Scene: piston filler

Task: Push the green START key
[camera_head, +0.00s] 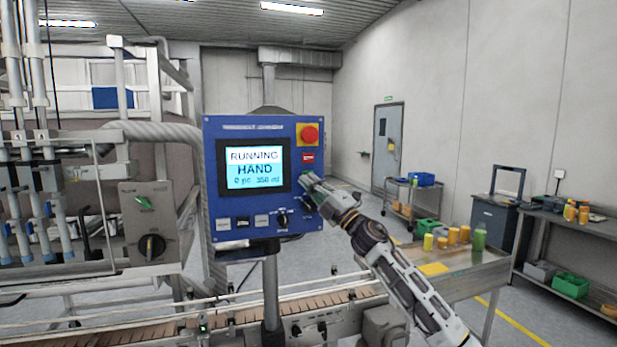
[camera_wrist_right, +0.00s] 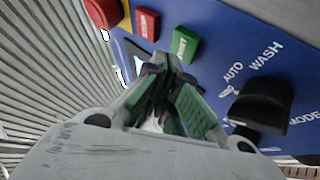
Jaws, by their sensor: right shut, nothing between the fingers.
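The green START key (camera_wrist_right: 186,43) is on the blue control panel (camera_head: 213,200), below the red STOP key (camera_wrist_right: 147,24). My right gripper (camera_head: 308,181) reaches the panel's right side from the lower right and covers most or all of the START key in the head view. In the right wrist view, the gripper (camera_wrist_right: 168,62) is shut and empty, its tips right beside the START key's lower left edge. I cannot tell whether they touch it. The panel screen (camera_head: 254,168) reads RUNNING and HAND. My left gripper is not in view.
A red emergency button (camera_head: 308,134) sits at the panel's top right. A black mode knob (camera_wrist_right: 263,104) is close to the right of my fingers in the wrist view. Filling machinery (camera_head: 152,215) stands left. A table (camera_head: 470,275) with bottles stands right.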

